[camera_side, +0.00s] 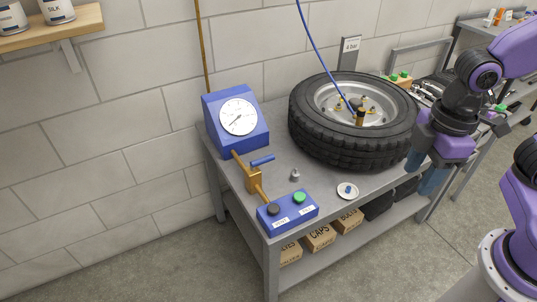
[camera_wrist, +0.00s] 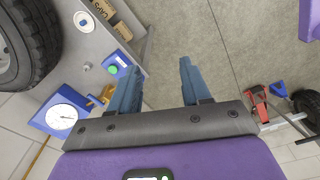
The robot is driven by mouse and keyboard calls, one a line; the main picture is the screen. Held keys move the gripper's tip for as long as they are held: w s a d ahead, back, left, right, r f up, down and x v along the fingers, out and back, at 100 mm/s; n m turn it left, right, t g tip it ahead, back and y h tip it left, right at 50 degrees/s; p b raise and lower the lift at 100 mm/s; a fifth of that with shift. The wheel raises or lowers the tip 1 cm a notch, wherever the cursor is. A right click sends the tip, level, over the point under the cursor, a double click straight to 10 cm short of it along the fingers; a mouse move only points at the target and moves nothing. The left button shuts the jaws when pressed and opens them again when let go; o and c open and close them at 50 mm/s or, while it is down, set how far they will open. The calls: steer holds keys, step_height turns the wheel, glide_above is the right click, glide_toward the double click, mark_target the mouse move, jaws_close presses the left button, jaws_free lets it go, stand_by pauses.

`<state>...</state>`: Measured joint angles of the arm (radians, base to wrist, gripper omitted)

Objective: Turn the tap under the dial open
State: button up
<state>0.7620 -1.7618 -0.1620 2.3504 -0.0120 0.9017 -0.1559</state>
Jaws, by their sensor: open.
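The dial (camera_side: 238,117) is a white round face on a blue box at the bench's back left; it also shows at lower left in the wrist view (camera_wrist: 61,117). Below it, a brass pipe runs down to the button box. The tap's brass body (camera_side: 253,181) sits on this pipe, and its blue lever (camera_side: 262,160) points right, across the pipe. In the wrist view, brass parts (camera_wrist: 101,96) show beside my left finger, which may hide some of the tap. My gripper (camera_side: 424,178) is open and empty, right of the tyre and well away from the tap.
A tyred wheel (camera_side: 330,145) lies on the grey bench (camera_side: 225,160), between my gripper and the dial. A blue button box (camera_side: 288,212) with black and green buttons stands at the front. A small white dish (camera_side: 342,193) and grey piece (camera_side: 295,174) lie nearby. Boxes fill the lower shelf.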

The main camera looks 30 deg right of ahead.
steer(key=w+a+f+n+t, duration=0.1)
steer(key=w+a, duration=0.3)
steer(key=w, duration=0.5)
steer(key=w+a+n, duration=0.1)
steer(key=w+a, duration=0.4)
steer(key=w, duration=0.5)
steer(key=n, duration=0.3)
glide_above(269, 156)
steer(key=s, duration=0.4)
step_height(269, 156, down, 7)
steer(key=shift+t, duration=0.4)
steer(key=w+f, duration=0.1)
steer(key=f, duration=0.4)
steer(key=w+f, duration=0.1)
steer(key=f, duration=0.4)
steer(key=w+f, duration=0.1)
steer(key=f, duration=0.5)
steer(key=shift+w+f, duration=0.1)
steer(key=shift+w, duration=0.2)
jaws_close()
